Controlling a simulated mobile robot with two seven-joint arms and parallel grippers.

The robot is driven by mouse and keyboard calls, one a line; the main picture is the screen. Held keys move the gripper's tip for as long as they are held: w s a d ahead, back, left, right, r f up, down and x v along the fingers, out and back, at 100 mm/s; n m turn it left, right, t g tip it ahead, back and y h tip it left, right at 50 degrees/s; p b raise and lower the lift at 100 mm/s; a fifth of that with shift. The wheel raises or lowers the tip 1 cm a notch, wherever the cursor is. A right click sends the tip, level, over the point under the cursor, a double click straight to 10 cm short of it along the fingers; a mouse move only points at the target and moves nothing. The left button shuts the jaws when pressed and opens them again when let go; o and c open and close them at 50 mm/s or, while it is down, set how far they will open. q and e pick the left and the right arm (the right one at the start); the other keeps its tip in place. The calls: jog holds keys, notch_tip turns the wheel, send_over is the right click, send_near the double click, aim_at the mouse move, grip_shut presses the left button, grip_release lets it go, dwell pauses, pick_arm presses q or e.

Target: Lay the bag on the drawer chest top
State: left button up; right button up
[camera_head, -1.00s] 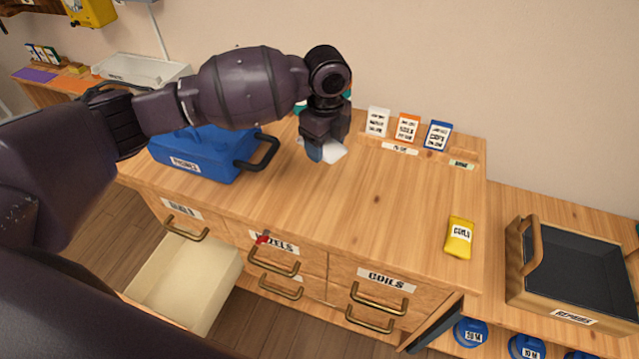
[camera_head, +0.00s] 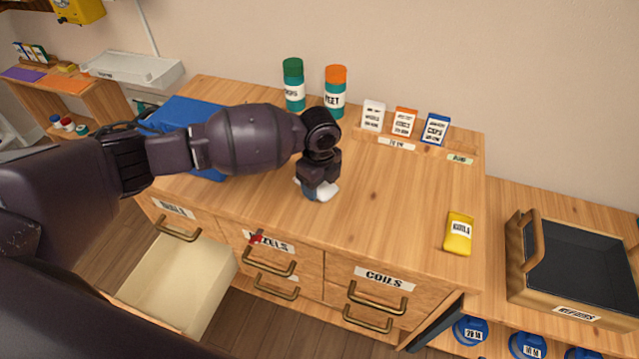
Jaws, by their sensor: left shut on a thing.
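My left gripper (camera_head: 316,192) points down over the middle of the drawer chest top (camera_head: 385,205). It is shut on a small white bag (camera_head: 328,189), mostly hidden by the fingers. The bag is at or just above the wood; I cannot tell whether it touches. A yellow labelled bag (camera_head: 458,234) lies at the right front of the top. My right gripper is not in view.
A blue case (camera_head: 190,112) is at the left of the top, partly behind my arm. Two jars (camera_head: 294,85) (camera_head: 335,92) and several cards (camera_head: 405,121) stand at the back. The left drawer (camera_head: 180,283) is open. A black-lined tray (camera_head: 580,265) is at the right.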

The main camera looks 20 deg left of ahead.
pick_arm(q)
jog(key=shift+f, duration=0.15)
jog(key=shift+f, duration=0.15)
jog(key=o, duration=0.9)
jog(key=shift+r, duration=0.5)
notch_tip(320, 180, up, 10)
jog(key=shift+f+p, duration=0.1)
jog(key=shift+p, duration=0.75)
jog(key=shift+r, duration=0.8)
